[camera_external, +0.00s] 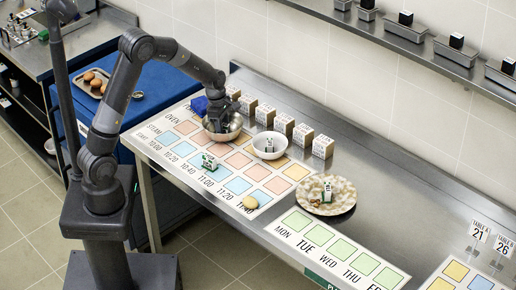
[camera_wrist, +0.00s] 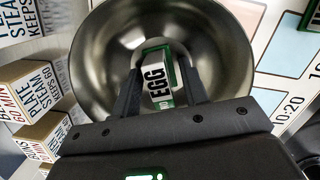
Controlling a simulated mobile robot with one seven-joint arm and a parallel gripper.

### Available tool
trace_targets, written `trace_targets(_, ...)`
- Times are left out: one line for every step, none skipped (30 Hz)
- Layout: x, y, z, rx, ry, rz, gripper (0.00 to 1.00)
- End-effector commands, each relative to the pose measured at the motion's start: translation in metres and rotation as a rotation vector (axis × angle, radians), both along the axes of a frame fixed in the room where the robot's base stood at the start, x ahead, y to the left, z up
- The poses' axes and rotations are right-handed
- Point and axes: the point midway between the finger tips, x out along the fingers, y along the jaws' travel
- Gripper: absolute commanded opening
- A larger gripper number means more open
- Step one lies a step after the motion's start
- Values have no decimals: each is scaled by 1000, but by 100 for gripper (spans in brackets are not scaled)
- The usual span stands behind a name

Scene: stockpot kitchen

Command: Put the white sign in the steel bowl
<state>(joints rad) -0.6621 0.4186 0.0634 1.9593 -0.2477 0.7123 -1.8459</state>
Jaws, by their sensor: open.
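The steel bowl (camera_external: 234,133) stands at the upper part of the printed chart, and its wide shiny inside fills the wrist view (camera_wrist: 98,65). A white sign with a green edge, lettered EGG (camera_wrist: 157,80), is inside the bowl near its bottom. My gripper (camera_external: 219,122) reaches down into the bowl. In the wrist view my gripper (camera_wrist: 160,74) is open, with one finger on each side of the sign. The sign's lower end is partly hidden by my gripper. In the outside view my gripper hides the sign.
A white bowl (camera_external: 257,151) and a patterned plate (camera_external: 343,207) stand to the right, each holding a small sign. Another small sign (camera_external: 210,162) stands on the chart. Several lettered boxes (camera_external: 284,123) line the back. A blue item (camera_external: 198,105) lies beside the steel bowl.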

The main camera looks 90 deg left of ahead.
Motion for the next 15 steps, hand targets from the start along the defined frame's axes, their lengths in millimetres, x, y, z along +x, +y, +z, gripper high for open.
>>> trace_targets(0,0,0,0,0,0,40)
trace_targets(0,0,0,0,0,0,40)
trace_targets(0,0,0,0,0,0,40)
trace_targets(0,0,0,0,0,0,40)
trace_targets(0,0,1,0,0,0,40)
trace_targets(0,0,3,1,0,0,40)
trace_targets(0,1,5,2,-1,0,40)
trace_targets(0,1,7,2,-1,0,40)
trace_targets(-1,1,12,2,-1,-1,40)
trace_targets(-1,1,17,2,-2,-1,40)
trace_targets(-1,1,22,4,-3,-1,40)
trace_targets(-3,2,30,3,-2,0,40)
trace_targets(-4,2,36,4,-3,0,40)
trace_targets(-5,3,43,4,-4,0,40)
trace_targets(-6,3,52,4,-4,0,40)
